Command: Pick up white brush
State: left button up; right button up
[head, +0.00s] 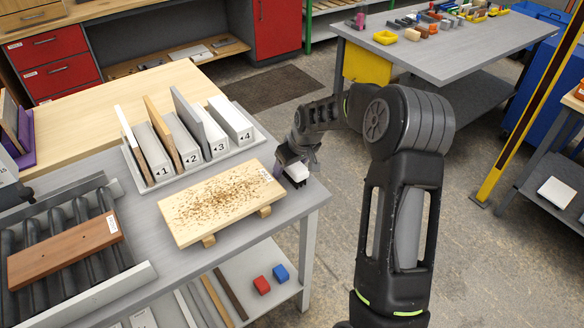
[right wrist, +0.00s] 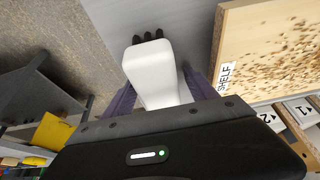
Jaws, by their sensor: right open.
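The white brush (head: 298,172) is at the right edge of the grey table, just right of the speckled board. In the right wrist view the white brush (right wrist: 155,75) has a pale, rounded body with dark tips at its far end. My right gripper (head: 292,164) is over the brush, reaching down from behind it. In the right wrist view its purple fingers (right wrist: 160,98) are open, one on each side of the brush. I cannot tell whether they touch it.
A speckled wooden board (head: 222,203) lies on wooden supports close to the brush. Behind it stands a numbered rack (head: 147,184) with upright boards. A brown board (head: 62,250) lies on the rollers at left. The table's right edge (head: 318,200) is near the gripper.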

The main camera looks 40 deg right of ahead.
dwell(0.4)
grip_shut()
dwell(0.6)
